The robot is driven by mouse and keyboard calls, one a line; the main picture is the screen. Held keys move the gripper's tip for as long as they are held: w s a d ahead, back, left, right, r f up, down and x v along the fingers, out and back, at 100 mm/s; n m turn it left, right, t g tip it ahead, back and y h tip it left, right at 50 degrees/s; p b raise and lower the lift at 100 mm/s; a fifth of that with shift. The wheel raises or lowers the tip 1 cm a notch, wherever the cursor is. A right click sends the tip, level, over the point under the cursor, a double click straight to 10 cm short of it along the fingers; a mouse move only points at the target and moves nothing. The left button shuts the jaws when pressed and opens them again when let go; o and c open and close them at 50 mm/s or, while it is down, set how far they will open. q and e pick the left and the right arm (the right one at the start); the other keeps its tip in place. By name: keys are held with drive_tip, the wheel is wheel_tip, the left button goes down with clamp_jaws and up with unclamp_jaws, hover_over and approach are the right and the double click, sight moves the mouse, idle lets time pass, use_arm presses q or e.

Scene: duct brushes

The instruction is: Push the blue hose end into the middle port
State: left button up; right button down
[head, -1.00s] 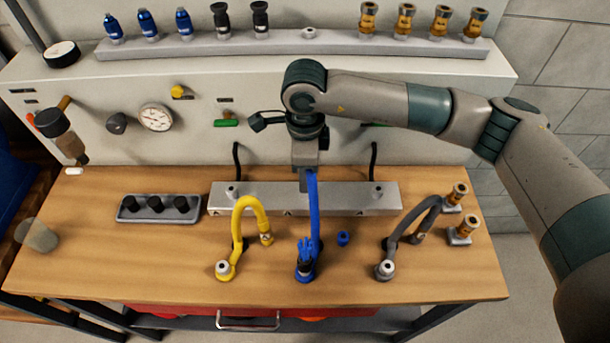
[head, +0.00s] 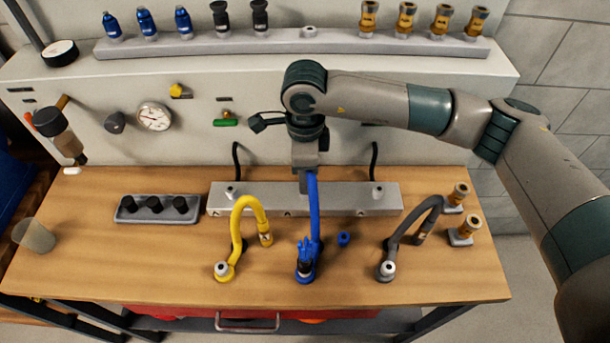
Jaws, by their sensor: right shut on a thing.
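The blue hose (head: 314,215) rises from its base on the bench, and its upper end is in my right gripper (head: 304,182). That gripper is shut on the hose end, pointing down at the middle of the grey port block (head: 260,197). The gripper and hose hide the middle port, so I cannot tell whether the hose end is in it. The left port (head: 233,190) and right port (head: 378,191) of the block show and are empty. My left gripper is not in view.
A yellow hose (head: 237,230) stands left of the blue one and a grey hose (head: 408,227) stands right. A small blue cap (head: 344,239) lies between. A tray with black plugs (head: 156,207) and a cup (head: 34,236) are at the left. Brass fittings (head: 459,196) stand at the right.

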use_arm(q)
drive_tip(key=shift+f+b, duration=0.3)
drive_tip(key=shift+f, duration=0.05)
use_arm(e)
drive_tip(key=shift+f, duration=0.25)
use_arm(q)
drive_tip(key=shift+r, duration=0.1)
use_arm(e)
drive_tip(key=c, duration=1.5)
unclamp_jaws()
drive_tip(key=shift+r, duration=0.15)
drive_tip(key=shift+r, duration=0.55)
wheel_tip(320, 180, up, 7)
drive_tip(key=b, duration=0.3)
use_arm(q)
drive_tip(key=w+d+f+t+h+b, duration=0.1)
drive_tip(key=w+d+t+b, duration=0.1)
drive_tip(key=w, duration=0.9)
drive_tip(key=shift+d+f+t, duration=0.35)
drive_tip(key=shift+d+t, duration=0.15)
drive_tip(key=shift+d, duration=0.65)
use_arm(e)
drive_tip(key=shift+r, duration=4.55)
